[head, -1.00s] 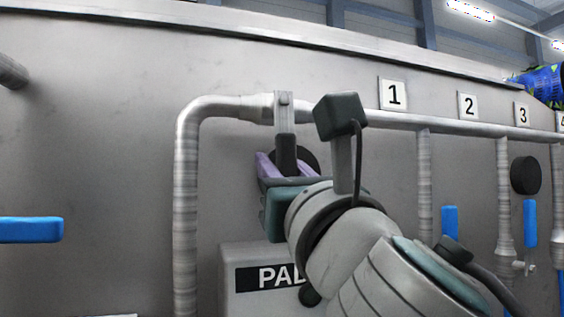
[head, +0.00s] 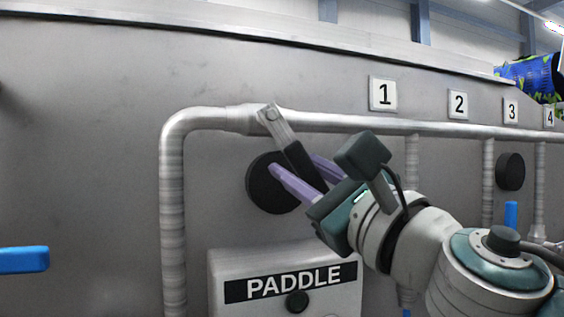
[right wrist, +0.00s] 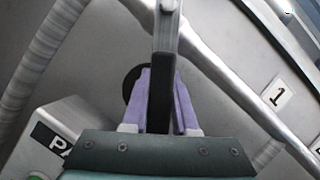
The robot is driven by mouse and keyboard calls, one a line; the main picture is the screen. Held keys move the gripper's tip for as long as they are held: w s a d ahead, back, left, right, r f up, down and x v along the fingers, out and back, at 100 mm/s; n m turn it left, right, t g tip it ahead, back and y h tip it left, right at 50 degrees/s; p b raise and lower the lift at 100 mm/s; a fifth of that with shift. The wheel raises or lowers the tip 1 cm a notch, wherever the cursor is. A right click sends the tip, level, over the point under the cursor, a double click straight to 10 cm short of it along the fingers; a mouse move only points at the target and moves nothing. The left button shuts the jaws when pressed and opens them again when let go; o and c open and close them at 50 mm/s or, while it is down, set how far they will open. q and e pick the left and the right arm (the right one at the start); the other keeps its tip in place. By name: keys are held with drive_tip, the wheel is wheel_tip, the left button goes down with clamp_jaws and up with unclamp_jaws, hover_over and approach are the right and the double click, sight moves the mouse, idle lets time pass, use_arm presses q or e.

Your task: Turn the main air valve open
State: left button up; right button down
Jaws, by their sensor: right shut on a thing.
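The main air valve's lever (head: 283,132) hangs from the grey pipe (head: 215,119), with a metal upper part and a black grip. It is tilted, its lower end down and to the right. My right gripper (head: 297,172) is shut on the black grip, one purple finger on each side. In the right wrist view the lever (right wrist: 165,35) runs up from between the purple fingers (right wrist: 160,100) to the pipe. My left gripper is not in view.
A round black disc (head: 268,185) is on the wall behind the fingers. A box labelled PADDLE (head: 285,285) is below. Number plates such as 1 (head: 383,94) line the wall to the right. A blue handle (head: 22,260) is at the left.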

sight(317, 184)
idle(0.4)
drive_tip(key=c, duration=0.7)
unclamp_jaws()
drive_tip(key=b+v, duration=0.2)
drive_tip(key=v, duration=0.7)
drive_tip(key=shift+w+f, duration=0.1)
drive_tip(key=shift+s+d, duration=0.3)
drive_tip(key=shift+s, duration=0.2)
